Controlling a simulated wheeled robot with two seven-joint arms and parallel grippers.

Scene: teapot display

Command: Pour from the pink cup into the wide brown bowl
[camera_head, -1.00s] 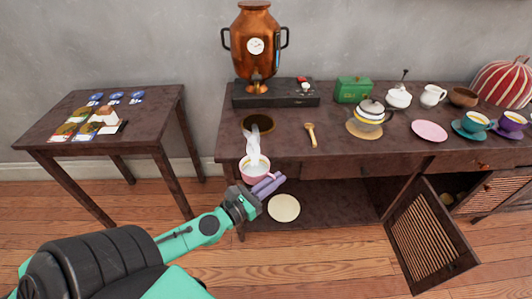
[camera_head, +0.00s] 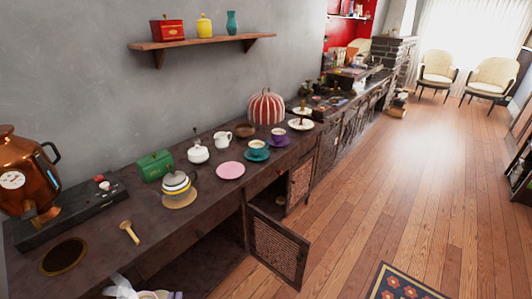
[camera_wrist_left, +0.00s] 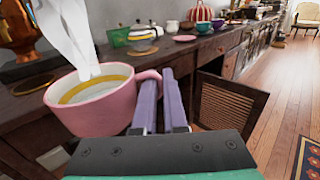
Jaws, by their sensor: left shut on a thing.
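The pink cup (camera_wrist_left: 100,112) is large in the left wrist view, roughly upright, with yellow and white bands inside and steam above it. Its pale rim just shows at the bottom edge of the head view (camera_head: 148,295). My left gripper (camera_wrist_left: 163,88) is shut on its handle; only a bit of purple finger (camera_head: 176,295) shows in the head view. The cup is in front of the dark sideboard. A small brown bowl (camera_head: 245,130) stands far along the sideboard, behind the teal cup and right of the white jug. My right gripper is out of view.
On the sideboard (camera_head: 110,222) are a copper urn (camera_head: 28,170), a dark round mat (camera_head: 64,256), a wooden spoon (camera_head: 129,232), a glass teapot (camera_head: 177,185), a green box (camera_head: 155,165) and a pink saucer (camera_head: 230,170). A cabinet door (camera_head: 277,248) hangs open.

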